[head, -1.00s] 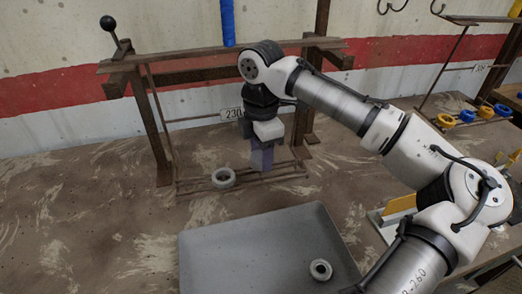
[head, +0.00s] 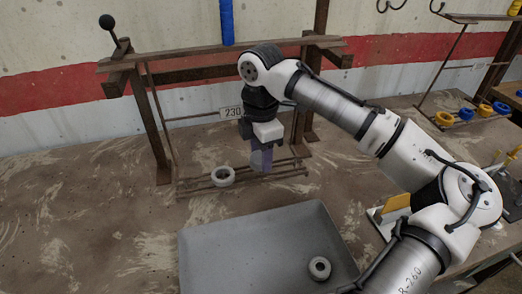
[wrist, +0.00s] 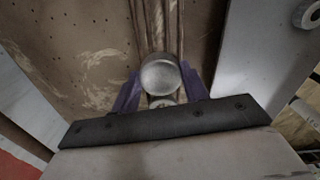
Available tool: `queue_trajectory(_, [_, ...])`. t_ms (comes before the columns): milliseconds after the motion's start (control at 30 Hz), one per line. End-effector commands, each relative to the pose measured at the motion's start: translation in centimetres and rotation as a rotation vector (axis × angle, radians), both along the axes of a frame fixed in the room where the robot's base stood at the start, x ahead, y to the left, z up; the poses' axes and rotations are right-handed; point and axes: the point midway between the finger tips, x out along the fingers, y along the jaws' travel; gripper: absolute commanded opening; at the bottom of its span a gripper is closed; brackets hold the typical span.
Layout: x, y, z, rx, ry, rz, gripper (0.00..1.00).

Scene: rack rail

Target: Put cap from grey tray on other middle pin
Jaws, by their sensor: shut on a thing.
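My gripper (head: 261,160) hangs pointing down over the right part of the low rack rail (head: 290,173). In the wrist view its purple fingers (wrist: 160,88) are shut on a round pale grey cap (wrist: 160,74). A smaller round pale part shows just below this cap, partly hidden. In the head view the fingers hide the held cap. Another pale ring-shaped cap (head: 222,176) sits on the rail, left of my gripper. The grey tray (head: 235,250) lies in front, with one pale cap (head: 319,268) at its right side. Pins under my gripper cannot be made out.
A rusty frame with uprights (head: 160,130) and a crossbar (head: 200,62) stands behind the rail, with a 230 label (head: 231,112). A second rack with blue and yellow rings (head: 466,114) is at the far right. The bench left of the rail is clear.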

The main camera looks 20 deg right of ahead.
Motion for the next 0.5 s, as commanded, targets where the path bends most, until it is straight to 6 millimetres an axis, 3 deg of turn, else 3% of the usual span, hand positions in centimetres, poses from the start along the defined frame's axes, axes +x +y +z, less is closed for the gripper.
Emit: queue_trajectory(500, [0.0, 0.0, -1.6, 0.0, 0.001, 0.001, 0.22])
